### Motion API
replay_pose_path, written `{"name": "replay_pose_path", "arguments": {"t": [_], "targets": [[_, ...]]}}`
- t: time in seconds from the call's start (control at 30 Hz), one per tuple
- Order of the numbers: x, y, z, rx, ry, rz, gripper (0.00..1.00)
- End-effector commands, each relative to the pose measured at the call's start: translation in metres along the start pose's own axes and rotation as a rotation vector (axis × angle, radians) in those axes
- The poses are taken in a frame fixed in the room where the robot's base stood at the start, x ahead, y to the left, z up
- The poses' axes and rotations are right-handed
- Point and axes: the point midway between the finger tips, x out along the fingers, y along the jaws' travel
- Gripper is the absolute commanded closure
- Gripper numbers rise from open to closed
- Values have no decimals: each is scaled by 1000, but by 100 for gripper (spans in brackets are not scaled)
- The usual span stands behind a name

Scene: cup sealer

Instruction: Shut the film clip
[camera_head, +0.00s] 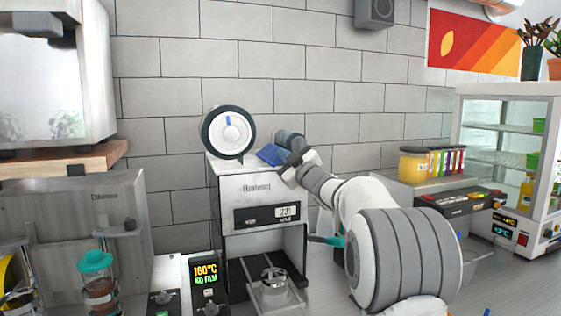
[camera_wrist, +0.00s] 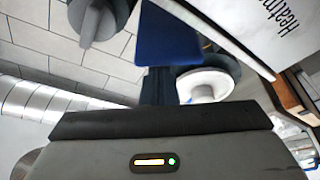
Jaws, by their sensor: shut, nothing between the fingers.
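The cup sealer (camera_head: 246,188) stands at the centre of the head view, with a large round film roll (camera_head: 229,132) on its top left. A blue flap (camera_head: 271,154), which looks like the film clip, slants on its top beside the roll. It also shows as a blue panel (camera_wrist: 167,38) at the top of the wrist view. My gripper (camera_head: 289,170) is shut and empty at the flap's right side, over the top edge. I cannot tell whether it touches the flap. The flap's hinge and underside are hidden.
A dark roller (camera_head: 289,140) sits behind my gripper on the sealer's top. A small display (camera_head: 206,272) reads 160°C and NO FILM. A metal cup holder (camera_head: 273,280) is below in the sealer. A glass cabinet (camera_head: 507,150) stands at the right.

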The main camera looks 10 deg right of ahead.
Motion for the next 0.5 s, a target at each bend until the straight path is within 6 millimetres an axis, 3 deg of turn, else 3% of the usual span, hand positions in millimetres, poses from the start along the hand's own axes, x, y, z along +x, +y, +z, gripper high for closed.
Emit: {"name": "replay_pose_path", "arguments": {"t": [0.5], "targets": [[-5, -6, 16, 439, 4, 147, 100]]}}
